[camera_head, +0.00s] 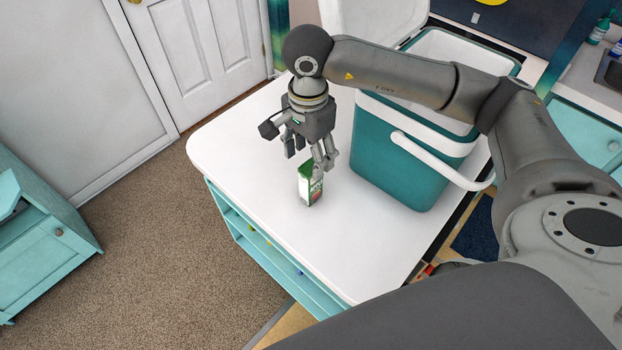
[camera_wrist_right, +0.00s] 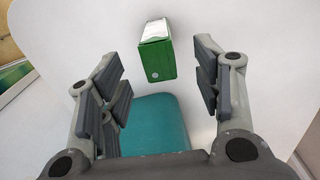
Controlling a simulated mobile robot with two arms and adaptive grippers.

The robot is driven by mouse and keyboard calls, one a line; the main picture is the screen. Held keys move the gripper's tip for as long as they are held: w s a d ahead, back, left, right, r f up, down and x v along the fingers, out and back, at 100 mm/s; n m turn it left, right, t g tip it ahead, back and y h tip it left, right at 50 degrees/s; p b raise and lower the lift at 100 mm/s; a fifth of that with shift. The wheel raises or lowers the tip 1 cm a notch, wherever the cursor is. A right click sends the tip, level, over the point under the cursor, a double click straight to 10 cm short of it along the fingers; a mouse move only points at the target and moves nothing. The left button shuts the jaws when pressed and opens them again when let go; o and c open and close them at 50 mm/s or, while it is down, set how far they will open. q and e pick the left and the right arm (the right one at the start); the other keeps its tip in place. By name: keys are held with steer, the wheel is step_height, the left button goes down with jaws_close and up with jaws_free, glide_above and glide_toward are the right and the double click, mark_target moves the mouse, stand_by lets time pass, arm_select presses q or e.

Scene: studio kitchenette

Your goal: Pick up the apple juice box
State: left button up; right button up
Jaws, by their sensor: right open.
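The apple juice box (camera_head: 308,190) is a small green, white and red carton standing upright on the white counter. My right gripper (camera_head: 308,165) is open just above and behind it, pointing down, and hides part of its top. In the right wrist view the green juice box (camera_wrist_right: 157,52) lies ahead, between the lines of the open fingers (camera_wrist_right: 160,92) and beyond their tips. No finger visibly closes on it. My left gripper is not in view.
A teal cooler (camera_head: 395,160) with a white rim and handle stands on the counter (camera_head: 260,150), right of the box, its lid up. The cooler (camera_wrist_right: 153,125) also shows in the wrist view. The counter's left side and front are clear.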

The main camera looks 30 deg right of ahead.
mark_target(311, 167)
steer(key=f+p, duration=0.1)
steer(key=f, duration=0.1)
steer(key=f+p, duration=0.2)
steer(key=shift+d+f, duration=0.2)
steer(key=shift+f, duration=0.6)
steer(key=shift+c, duration=0.3)
steer(key=c, duration=1.2)
